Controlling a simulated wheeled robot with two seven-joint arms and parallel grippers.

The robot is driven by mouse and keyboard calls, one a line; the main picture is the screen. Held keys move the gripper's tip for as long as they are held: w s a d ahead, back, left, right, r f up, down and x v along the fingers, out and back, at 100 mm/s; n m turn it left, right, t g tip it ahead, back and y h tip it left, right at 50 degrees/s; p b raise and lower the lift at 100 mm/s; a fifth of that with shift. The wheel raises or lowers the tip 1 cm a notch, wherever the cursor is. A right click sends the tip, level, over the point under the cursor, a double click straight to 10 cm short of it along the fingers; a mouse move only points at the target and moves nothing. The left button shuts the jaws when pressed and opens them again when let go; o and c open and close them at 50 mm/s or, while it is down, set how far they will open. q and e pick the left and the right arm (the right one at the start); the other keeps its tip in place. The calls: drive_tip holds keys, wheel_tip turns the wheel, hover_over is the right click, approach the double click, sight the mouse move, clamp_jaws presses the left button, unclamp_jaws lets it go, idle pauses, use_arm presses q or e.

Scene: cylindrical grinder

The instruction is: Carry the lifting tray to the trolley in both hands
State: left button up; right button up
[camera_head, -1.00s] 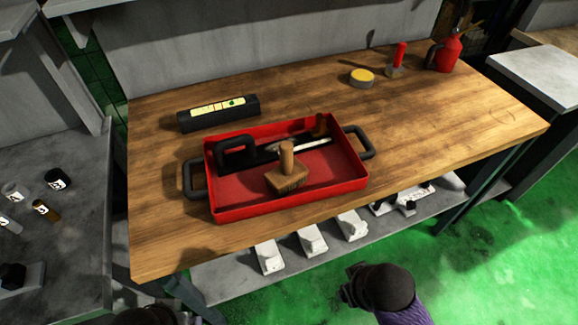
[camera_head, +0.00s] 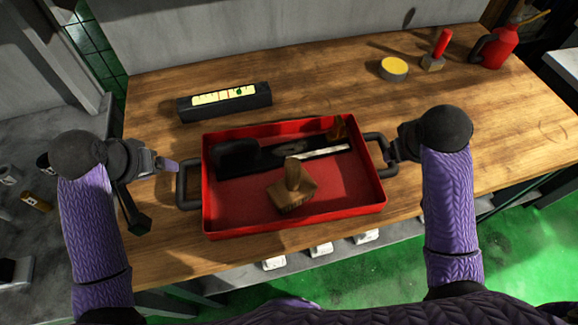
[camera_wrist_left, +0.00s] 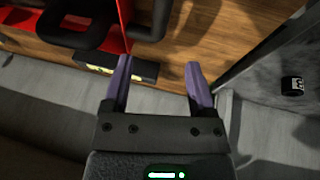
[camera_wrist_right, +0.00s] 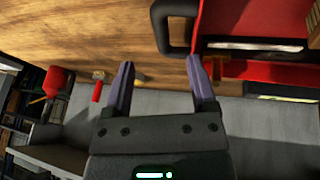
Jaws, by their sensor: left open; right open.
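The red lifting tray (camera_head: 295,228) sits on the wooden workbench. It holds a wooden-handled brush (camera_head: 292,190), a black-handled tool (camera_head: 240,157) and a long light metal piece. Its left black handle (camera_head: 183,186) has my left gripper (camera_head: 172,166) just outside it, open and apart from it. The left handle also shows in the left wrist view (camera_wrist_left: 149,60). My right gripper (camera_head: 388,155) is at the right handle (camera_head: 384,142), open; whether it touches is unclear. In the right wrist view the right handle (camera_wrist_right: 160,30) lies beyond the open, empty fingers. No trolley can be made out.
A black level (camera_head: 224,101) lies behind the tray. A yellow-topped round tin (camera_head: 394,68), a red-handled tool (camera_head: 438,50) and a red oil can (camera_head: 494,48) stand at the back right. The bench (camera_head: 500,130) is clear right of the tray.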

sight(179, 174)
use_arm(q)
drive_tip(key=x, duration=1)
use_arm(e)
drive_tip(key=x, duration=1)
use_arm(q)
drive_tip(key=shift+r, duration=0.1)
drive_tip(key=shift+c, duration=0.3)
use_arm(e)
drive_tip(key=shift+c, duration=0.3)
use_arm(q)
clamp_jaws()
use_arm(e)
clamp_jaws()
use_arm(q)
drive_tip(key=shift+w, duration=0.1)
use_arm(e)
drive_tip(key=shift+r, duration=0.1)
